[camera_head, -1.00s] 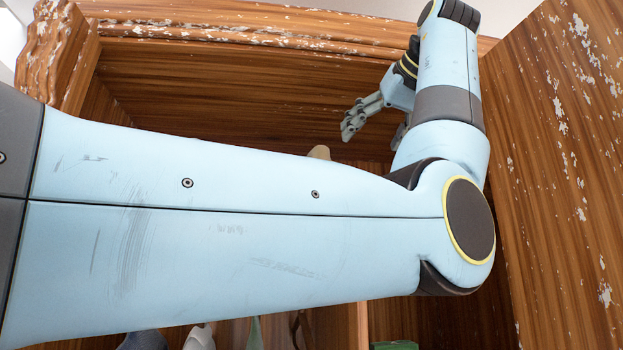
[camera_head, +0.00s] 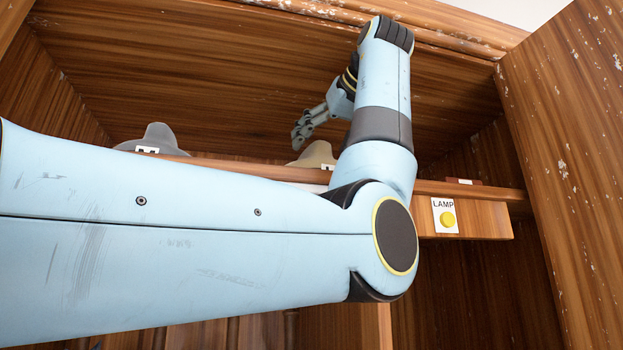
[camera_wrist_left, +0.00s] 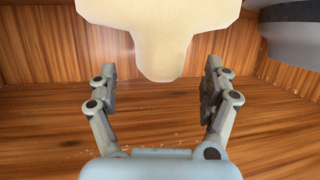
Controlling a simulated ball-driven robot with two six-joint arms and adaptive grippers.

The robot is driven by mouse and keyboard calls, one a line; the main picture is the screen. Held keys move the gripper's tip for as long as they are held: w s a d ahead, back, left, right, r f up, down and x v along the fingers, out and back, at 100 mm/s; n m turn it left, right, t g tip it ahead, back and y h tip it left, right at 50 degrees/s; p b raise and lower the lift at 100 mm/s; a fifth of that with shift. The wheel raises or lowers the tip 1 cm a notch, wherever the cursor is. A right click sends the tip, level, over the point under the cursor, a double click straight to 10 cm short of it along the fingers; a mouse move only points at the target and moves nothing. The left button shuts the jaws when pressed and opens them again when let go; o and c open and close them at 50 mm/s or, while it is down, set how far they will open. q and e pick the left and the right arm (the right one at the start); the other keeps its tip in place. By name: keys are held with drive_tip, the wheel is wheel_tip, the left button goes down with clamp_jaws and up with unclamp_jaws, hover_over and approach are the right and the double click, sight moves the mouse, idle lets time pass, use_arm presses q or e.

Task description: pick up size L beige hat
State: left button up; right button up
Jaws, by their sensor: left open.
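The beige hat (camera_head: 316,154) sits on the wooden shelf in the head view, partly hidden by my left arm, with a small white tag at its brim. It fills the upper middle of the left wrist view (camera_wrist_left: 160,35), just ahead of the fingers. I cannot read its size. My left gripper (camera_head: 304,130) is close to the hat, above and left of it in the head view. Its two fingers (camera_wrist_left: 160,90) are spread apart with nothing between them in the left wrist view. My right gripper does not show.
A grey hat (camera_head: 158,138) with a white tag is on the same shelf to the left; a grey shape (camera_wrist_left: 290,32) shows in the wrist view. A LAMP panel with a yellow button (camera_head: 447,218) is below the shelf (camera_head: 470,190). Wooden cabinet walls (camera_head: 575,130) enclose the space.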

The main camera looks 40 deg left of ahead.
use_arm(q)
drive_tip(key=p+x, duration=0.2)
drive_tip(key=x, duration=0.1)
drive_tip(key=p+x, duration=0.1)
drive_tip(key=shift+w+a+r, duration=0.2)
drive_tip(key=shift+w+a, duration=0.05)
drive_tip(key=shift+w, duration=0.25)
drive_tip(key=shift+w+a+f, duration=0.2)
drive_tip(key=shift+a+f, duration=0.1)
drive_tip(key=shift+a, duration=0.1)
drive_tip(key=shift+d, duration=0.15)
drive_tip(key=c, duration=0.7)
clamp_jaws()
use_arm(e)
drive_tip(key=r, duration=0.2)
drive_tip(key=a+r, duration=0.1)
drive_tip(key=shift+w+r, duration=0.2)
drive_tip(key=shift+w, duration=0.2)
use_arm(q)
drive_tip(key=shift+r, duration=0.1)
